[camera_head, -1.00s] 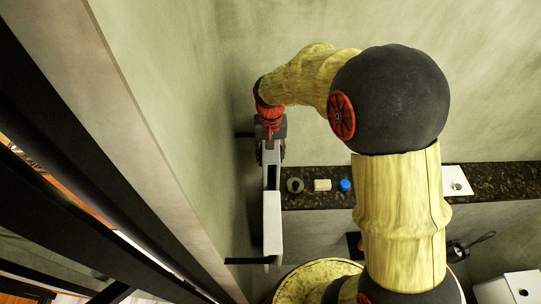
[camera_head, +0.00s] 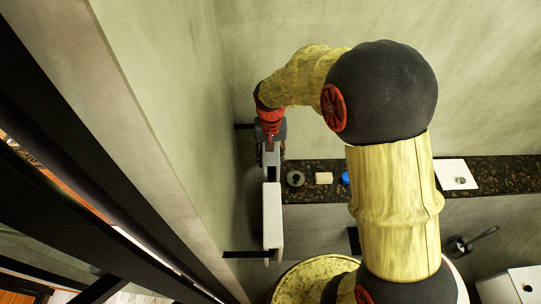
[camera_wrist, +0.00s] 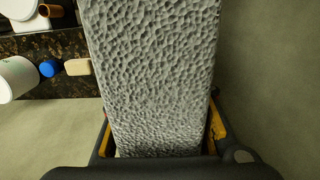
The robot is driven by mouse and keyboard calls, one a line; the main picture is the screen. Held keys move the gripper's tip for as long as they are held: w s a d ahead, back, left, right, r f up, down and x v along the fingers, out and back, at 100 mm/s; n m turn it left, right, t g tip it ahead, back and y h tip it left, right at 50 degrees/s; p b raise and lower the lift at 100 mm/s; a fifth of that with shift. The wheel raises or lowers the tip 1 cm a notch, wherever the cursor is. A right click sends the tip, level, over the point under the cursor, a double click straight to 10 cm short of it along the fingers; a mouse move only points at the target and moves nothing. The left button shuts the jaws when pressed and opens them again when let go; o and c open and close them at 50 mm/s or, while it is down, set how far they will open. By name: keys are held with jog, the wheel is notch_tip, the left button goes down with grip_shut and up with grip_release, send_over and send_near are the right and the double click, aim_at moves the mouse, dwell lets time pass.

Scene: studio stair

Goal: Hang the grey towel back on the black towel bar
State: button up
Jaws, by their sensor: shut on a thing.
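The grey towel (camera_head: 272,215) is a long folded strip beside the left wall in the head view. In the wrist view the towel (camera_wrist: 155,70) fills the middle with its dimpled surface, between the two fingers. My gripper (camera_wrist: 160,138) is shut on it; in the head view my gripper (camera_head: 270,150) is at the towel's far end. The black towel bar shows as two dark wall posts, a near one (camera_head: 243,254) and a far one (camera_head: 243,126). The rest of the bar is hidden, so I cannot tell whether the towel rests on it.
A dark speckled ledge (camera_head: 400,178) runs right of the towel. The left wall (camera_head: 190,130) is close to my gripper.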

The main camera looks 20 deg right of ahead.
notch_tip(320, 180, down, 4)
jog(key=shift+r+b, duration=0.1)
jog(key=shift+b, duration=0.95)
jog(key=o, duration=1.5)
notch_tip(320, 180, up, 12)
jog(key=shift+f, duration=0.1)
